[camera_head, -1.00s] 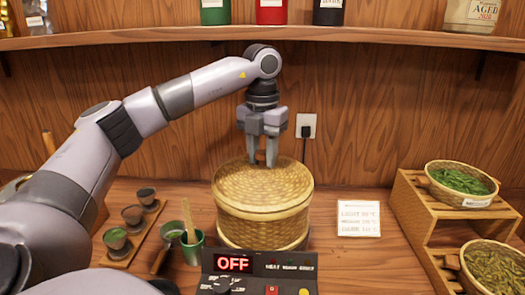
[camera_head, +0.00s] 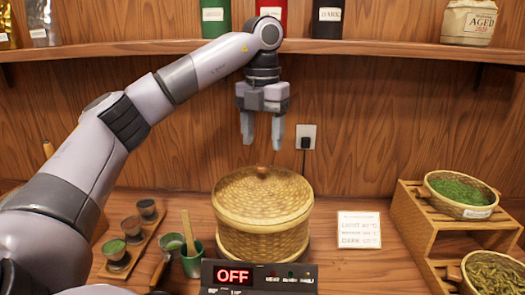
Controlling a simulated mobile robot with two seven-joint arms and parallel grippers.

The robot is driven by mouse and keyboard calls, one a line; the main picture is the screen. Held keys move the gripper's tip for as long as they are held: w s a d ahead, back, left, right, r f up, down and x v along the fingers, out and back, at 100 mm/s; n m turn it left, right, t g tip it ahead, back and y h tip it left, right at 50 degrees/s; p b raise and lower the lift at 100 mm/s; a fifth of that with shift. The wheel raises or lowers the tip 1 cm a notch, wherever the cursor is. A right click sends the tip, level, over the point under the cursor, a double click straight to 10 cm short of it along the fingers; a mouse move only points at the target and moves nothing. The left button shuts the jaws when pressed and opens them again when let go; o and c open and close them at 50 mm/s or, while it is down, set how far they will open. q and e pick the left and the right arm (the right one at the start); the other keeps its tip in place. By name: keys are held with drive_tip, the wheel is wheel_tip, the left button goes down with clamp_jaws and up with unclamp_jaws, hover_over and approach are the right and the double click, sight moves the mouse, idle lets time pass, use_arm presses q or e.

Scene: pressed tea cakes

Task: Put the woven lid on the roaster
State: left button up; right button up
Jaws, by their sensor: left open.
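The woven lid (camera_head: 262,196) is a round tan wicker disc with a small brown knob (camera_head: 262,171) at its centre. It sits on top of the woven roaster (camera_head: 262,243), a round basket body on the table, and looks level and seated. My left gripper (camera_head: 262,143) hangs above the knob, pointing down, with its two fingers apart and nothing between them. There is a gap between the fingertips and the knob. My right gripper is not in view.
A control box (camera_head: 236,274) reading OFF stands in front of the roaster. A green cup (camera_head: 192,259) and a rack of small cups (camera_head: 130,238) are at left. A white card (camera_head: 359,230) and a wooden stand (camera_head: 415,215) with baskets of leaves are at right. A shelf (camera_head: 380,50) runs above.

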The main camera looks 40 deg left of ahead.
use_arm(q)
drive_tip(key=shift+r, duration=0.7)
